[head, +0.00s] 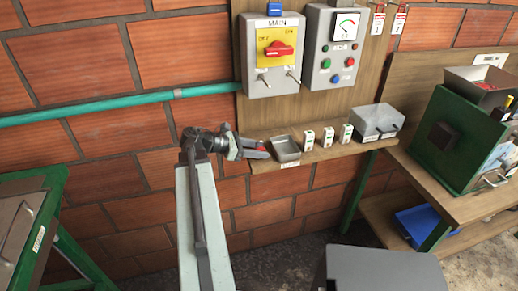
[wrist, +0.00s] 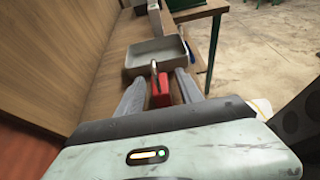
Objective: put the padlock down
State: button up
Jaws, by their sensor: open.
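The red padlock (wrist: 160,95) with a metal shackle is between the two fingers of my gripper (wrist: 160,80) in the wrist view, on or just above the wooden shelf. The fingers are open, with a gap on each side of the padlock. In the head view only a small red part of the padlock (head: 262,146) shows beside my gripper (head: 260,150), at the left end of the shelf (head: 325,155). Whether the padlock's underside touches the shelf is hidden.
A shallow grey tray (head: 285,151) stands just beyond the padlock. Several small white-and-green items (head: 327,137) and a grey box (head: 377,121) stand farther right on the shelf. The MAIN switch box (head: 272,80) and a meter panel (head: 333,85) hang above.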

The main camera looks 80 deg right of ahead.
jog(key=p+v, duration=0.4)
jog(key=v, duration=0.7)
jog(key=shift+w, duration=0.35)
jog(key=shift+a, duration=0.15)
